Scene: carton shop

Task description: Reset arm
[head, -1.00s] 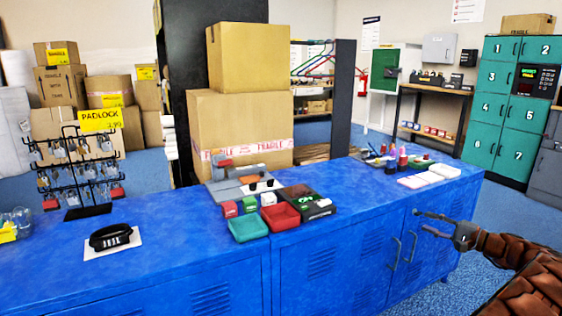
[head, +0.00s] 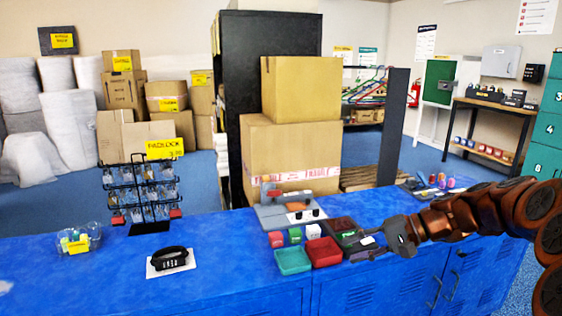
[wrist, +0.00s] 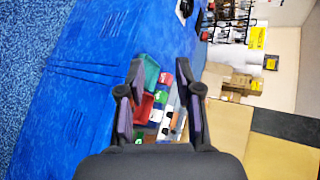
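My arm reaches in from the right in the head view, with my gripper (head: 364,248) over the right part of the blue counter (head: 222,240). In the wrist view my gripper (wrist: 161,100) has its two dark fingers well apart, with nothing between them. The green tray (wrist: 151,72) and red tray (wrist: 144,108) on the counter show beyond the fingers. In the head view the green tray (head: 293,261) and red tray (head: 323,252) lie left of my gripper.
A black strap-like item (head: 170,258) lies on a white sheet at the counter's left. A padlock rack (head: 140,196) stands behind it. Stacked cartons (head: 290,150) rise behind the counter. Lockers (head: 548,130) stand far right. The counter's left middle is bare.

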